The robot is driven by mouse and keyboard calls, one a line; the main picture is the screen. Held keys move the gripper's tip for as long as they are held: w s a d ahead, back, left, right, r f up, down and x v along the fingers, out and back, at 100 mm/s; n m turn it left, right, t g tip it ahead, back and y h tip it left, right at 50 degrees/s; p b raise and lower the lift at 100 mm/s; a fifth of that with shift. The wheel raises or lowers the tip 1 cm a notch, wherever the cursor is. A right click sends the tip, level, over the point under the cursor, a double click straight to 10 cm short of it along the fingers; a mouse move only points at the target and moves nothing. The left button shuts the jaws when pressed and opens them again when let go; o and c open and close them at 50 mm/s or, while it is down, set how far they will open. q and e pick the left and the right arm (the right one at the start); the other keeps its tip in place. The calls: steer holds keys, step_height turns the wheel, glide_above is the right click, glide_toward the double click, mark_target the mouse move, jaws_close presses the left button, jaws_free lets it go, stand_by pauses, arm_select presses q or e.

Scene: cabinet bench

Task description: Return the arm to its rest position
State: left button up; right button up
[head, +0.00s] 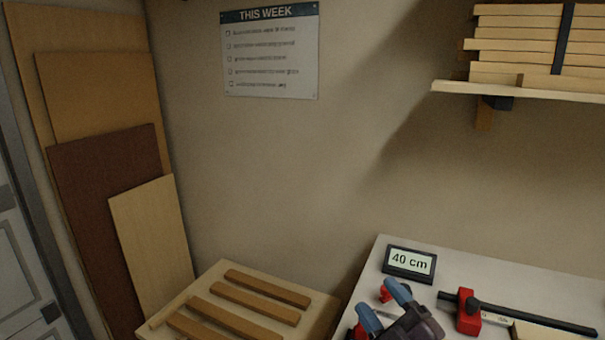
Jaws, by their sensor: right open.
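My right gripper (382,305) shows at the bottom of the head view, with two blue fingertips spread apart and a dark body. It is open, and I see nothing between the fingers. It is over the left part of the white bench top (500,275), in front of the small display. The rest of the right arm is cut off by the lower edge. My left gripper is not in view.
A display reading "40 cm" (409,263) stands on the bench. Right of my gripper lies a red and black bar clamp (467,314) by a pale board (550,333). Wooden strips (254,302) lie on a lower surface. Panels (105,190) lean left; a loaded shelf (520,92) hangs upper right.

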steer(key=s+d+f+m+g+h, duration=0.5)
steer(key=s+d+f+m+h, duration=0.1)
steer(key=d+f+m+h, duration=0.6)
steer(key=s+d+f+m+g, duration=0.25)
steer(key=s+f+g, duration=0.25)
steer(key=s, duration=0.5)
steer(key=s+d+f+m+g, duration=0.1)
steer(key=s+f+m+g, duration=0.2)
steer(key=s+f+g, duration=0.5)
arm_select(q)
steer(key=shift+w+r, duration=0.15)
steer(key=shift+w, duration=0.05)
arm_select(e)
steer(key=w+f+n+t+y, duration=0.1)
steer(key=w+f+t, duration=0.4)
steer(key=t, duration=0.5)
steer(key=shift+w+a+f, duration=0.3)
steer(key=shift+w+f, duration=0.05)
steer(key=shift+f, duration=0.5)
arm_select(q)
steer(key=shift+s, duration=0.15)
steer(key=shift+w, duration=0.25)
